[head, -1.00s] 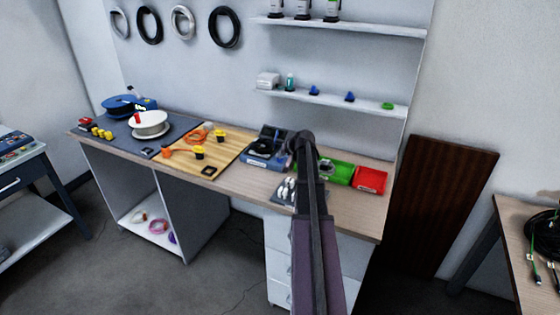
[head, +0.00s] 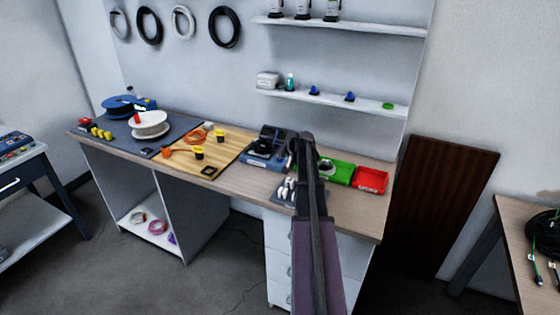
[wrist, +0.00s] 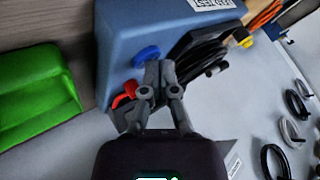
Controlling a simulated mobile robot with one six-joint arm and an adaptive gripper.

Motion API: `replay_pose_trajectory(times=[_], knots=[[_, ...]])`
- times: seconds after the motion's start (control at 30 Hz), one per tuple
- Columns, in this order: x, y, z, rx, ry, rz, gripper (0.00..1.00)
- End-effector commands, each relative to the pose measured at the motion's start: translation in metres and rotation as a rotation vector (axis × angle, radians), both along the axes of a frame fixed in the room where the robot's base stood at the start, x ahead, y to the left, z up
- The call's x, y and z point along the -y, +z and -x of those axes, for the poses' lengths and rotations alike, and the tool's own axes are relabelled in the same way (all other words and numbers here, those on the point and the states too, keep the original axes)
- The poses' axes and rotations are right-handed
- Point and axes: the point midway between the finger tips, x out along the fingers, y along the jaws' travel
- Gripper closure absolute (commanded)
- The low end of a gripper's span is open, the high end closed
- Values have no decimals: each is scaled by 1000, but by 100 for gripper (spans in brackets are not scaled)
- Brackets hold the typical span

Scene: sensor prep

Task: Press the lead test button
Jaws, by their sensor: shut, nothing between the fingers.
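The blue lead test box (wrist: 165,25) fills the upper middle of the wrist view, its white label (wrist: 212,4) upside down and cut off. On its face is a round blue button (wrist: 147,55), with a red part (wrist: 124,95) lower left of it. My gripper (wrist: 160,66) is shut and empty, its fingertips just at the button's lower right edge in the picture. I cannot tell whether they touch it. In the head view the box (head: 262,163) stands on the bench, left of my arm; the button is hidden there.
A shelf (head: 335,100) hangs above.

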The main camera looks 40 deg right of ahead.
Motion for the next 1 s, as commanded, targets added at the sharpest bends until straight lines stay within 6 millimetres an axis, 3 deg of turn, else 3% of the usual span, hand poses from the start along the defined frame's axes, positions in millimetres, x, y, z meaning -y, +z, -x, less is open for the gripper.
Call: replay_pose_trajectory(times=[0.6,1.0], knots=[[0,-2,0,-1,1,-1,100],[0,12,0,-1,1,-1,100]])
